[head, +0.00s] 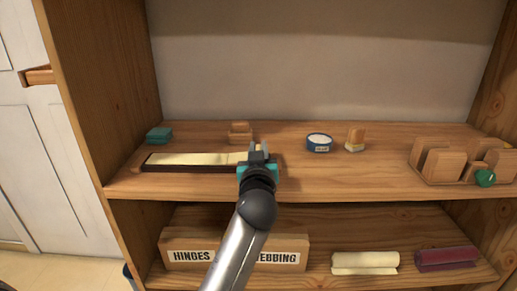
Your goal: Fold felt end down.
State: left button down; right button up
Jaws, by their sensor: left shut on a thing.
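A long cream-topped strip (190,158) with a dark front edge lies on the upper shelf at the left, looking like the piano key piece. Its right end runs behind my left gripper. My left gripper (258,150) is at that right end, its fingers pointing away from me. It is shut on a small pale piece between the fingertips, which looks like the felt end. The gripper hides most of this end, so I cannot tell how far it is folded. My right gripper is not in view.
On the upper shelf (330,182) stand a teal block (159,134), a wooden block (240,132), a blue tin (319,142), a wood-and-cream block (355,139) and a wooden rack (445,165) at the right. A labelled box (235,247) and rolls (365,262) lie below.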

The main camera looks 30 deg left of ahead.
pick_arm(q)
jog(key=shift+r, duration=0.1)
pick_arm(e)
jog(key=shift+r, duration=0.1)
pick_arm(q)
jog(key=shift+a+r+n, duration=0.1)
jog(key=shift+r+n, duration=0.05)
jog(key=shift+n, duration=0.15)
jog(key=r+n+p, duration=0.1)
jog(key=n+p, duration=0.1)
jog(key=shift+s+a+r+n, duration=0.3)
jog(key=shift+a+r, duration=0.05)
jog(key=shift+a, duration=0.05)
jog(key=shift+s+a+r+n+p, duration=0.1)
jog(key=shift+a+r+n+p, duration=0.05)
jog(key=shift+n+p, duration=0.3)
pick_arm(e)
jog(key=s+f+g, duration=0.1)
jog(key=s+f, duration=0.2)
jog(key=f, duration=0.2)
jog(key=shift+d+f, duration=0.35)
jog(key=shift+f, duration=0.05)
